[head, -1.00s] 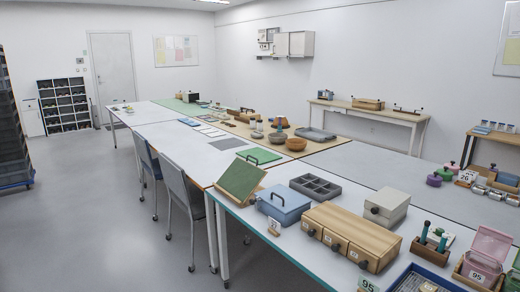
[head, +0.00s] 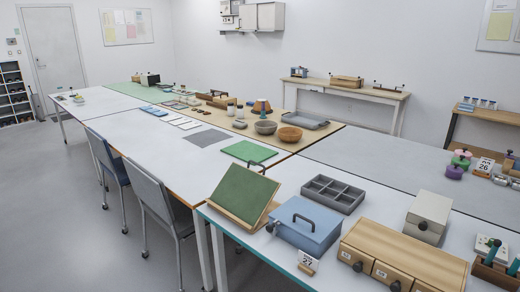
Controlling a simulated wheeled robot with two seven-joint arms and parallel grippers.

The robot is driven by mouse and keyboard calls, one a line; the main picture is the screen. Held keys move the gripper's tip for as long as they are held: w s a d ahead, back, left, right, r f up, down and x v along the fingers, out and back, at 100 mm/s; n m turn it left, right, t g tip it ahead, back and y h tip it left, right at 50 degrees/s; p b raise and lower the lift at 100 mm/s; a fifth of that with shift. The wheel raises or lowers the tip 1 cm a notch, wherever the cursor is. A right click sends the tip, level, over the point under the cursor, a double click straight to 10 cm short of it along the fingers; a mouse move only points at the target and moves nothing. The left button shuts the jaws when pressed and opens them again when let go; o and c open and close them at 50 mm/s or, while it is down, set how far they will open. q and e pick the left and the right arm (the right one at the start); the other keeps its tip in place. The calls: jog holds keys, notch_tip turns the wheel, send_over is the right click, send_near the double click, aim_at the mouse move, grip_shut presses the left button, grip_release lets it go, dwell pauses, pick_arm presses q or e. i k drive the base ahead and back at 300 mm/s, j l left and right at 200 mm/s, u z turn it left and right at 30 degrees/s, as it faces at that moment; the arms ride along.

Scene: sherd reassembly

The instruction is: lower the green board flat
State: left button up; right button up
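The green board (head: 246,192) stands tilted up on a wooden base at the near left part of the front table. It has a wooden lower edge and a dark handle at its top right. Its green face slopes towards the left front. Neither of my grippers shows in the head view.
A blue box with a handle (head: 304,226) stands close to the right of the board. A flat green mat (head: 248,151) lies behind. Chairs (head: 158,200) stand at left.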

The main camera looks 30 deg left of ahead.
aim_at(245, 194)
jog(key=i+j+z, duration=0.1)
jog(key=j, duration=0.3)
jog(key=i+j+z, duration=0.1)
jog(key=j, duration=0.35)
jog(key=j+z, duration=0.1)
jog(key=j, duration=0.35)
jog(key=i, duration=0.05)
